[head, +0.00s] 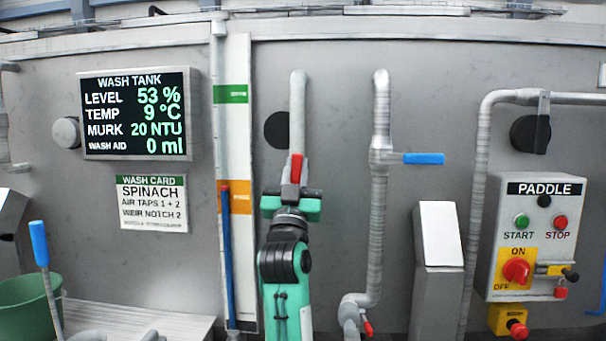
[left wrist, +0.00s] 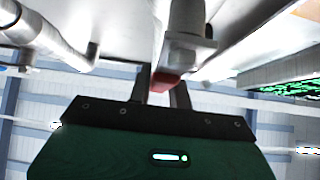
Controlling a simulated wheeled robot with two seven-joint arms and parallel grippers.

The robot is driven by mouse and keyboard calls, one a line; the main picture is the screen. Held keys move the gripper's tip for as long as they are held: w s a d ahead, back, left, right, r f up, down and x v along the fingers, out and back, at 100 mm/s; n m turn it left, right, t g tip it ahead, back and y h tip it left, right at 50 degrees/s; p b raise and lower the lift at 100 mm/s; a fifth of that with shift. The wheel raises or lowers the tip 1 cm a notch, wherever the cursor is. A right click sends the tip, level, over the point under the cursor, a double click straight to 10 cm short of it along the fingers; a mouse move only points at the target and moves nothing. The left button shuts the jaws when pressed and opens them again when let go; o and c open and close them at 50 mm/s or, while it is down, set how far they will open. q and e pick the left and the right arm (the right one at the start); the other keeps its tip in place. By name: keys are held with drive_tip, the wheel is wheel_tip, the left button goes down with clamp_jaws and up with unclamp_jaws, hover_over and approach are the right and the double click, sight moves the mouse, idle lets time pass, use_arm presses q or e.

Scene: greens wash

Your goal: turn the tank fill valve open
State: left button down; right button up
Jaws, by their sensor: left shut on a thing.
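A red valve lever (head: 296,168) stands upright, in line with a grey vertical pipe (head: 298,100) on the tank wall. I take it for the tank fill valve's lever; no readable label marks it. My left gripper (head: 292,190) comes up from below and is shut on the lever. In the left wrist view the red lever (left wrist: 163,82) shows between my two dark fingers (left wrist: 163,92), below a grey valve body (left wrist: 190,45). The fingers hide part of the lever. My right gripper is not in view.
The tank display (head: 135,115) reads level 53 %. To the right, another pipe has a blue lever (head: 423,158) lying horizontal, with a small red lever (head: 368,328) low down. A grey post (head: 438,270) and the paddle control box (head: 535,235) stand farther right.

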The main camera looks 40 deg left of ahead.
use_arm(q)
drive_tip(key=shift+a+n+g+y, duration=0.2)
drive_tip(key=shift+n+g+y, duration=0.2)
drive_tip(key=shift+n+y, duration=0.3)
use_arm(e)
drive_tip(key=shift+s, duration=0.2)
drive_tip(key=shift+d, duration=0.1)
use_arm(q)
drive_tip(key=c, duration=1.3)
unclamp_jaws()
drive_tip(key=shift+s+f, duration=0.1)
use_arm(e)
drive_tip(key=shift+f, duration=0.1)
use_arm(q)
drive_tip(key=shift+s+d+f, duration=0.1)
drive_tip(key=shift+s+f, duration=0.05)
drive_tip(key=shift+f, duration=0.1)
drive_tip(key=shift+b+v, duration=2.15)
drive_tip(key=shift+v, duration=4.4)
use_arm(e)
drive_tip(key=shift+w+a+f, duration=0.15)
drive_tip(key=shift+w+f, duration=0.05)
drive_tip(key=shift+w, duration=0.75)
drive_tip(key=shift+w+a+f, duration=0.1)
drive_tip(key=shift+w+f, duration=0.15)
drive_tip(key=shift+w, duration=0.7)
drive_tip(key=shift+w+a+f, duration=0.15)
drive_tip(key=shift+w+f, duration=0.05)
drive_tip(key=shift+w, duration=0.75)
